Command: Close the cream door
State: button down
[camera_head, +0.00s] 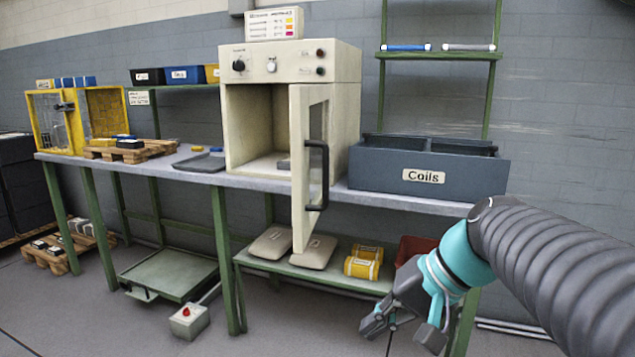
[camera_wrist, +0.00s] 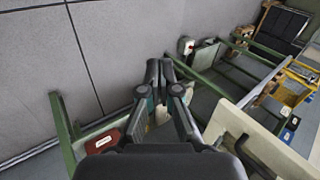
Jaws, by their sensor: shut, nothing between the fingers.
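The cream door (camera_head: 299,170) belongs to the cream cabinet (camera_head: 345,80) on the workbench. It stands open, swung out toward the camera from the cabinet's right side, with a window and a black handle (camera_head: 325,176) on its right face. The cabinet's left interior is visible. My gripper (camera_head: 400,325) is low at the right, below bench height and apart from the door. In the wrist view, my gripper (camera_wrist: 159,68) has its fingertips together and empty. A cream panel with a dark bar shows at lower right there, probably the door (camera_wrist: 235,125).
A blue-grey Coils bin (camera_head: 380,172) stands on the bench right of the door. Below are sacks (camera_head: 313,252), yellow rolls (camera_head: 364,263) and a red bin (camera_head: 412,247), also in the wrist view (camera_wrist: 103,142). Green bench legs (camera_head: 222,260) stand nearby.

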jog(key=w+r+y, duration=0.6)
jog(key=w+r, duration=0.2)
jog(key=w, duration=0.2)
jog(key=n+y, duration=0.1)
jog(key=y, duration=0.4)
send_near(303, 179)
jog(key=a, duration=0.6)
jog(key=shift+w+a, duration=0.1)
jog(key=shift+w, duration=0.3)
jog(key=shift+w+a, duration=0.1)
jog(key=shift+a, duration=0.4)
jog(key=shift+a, duration=0.1)
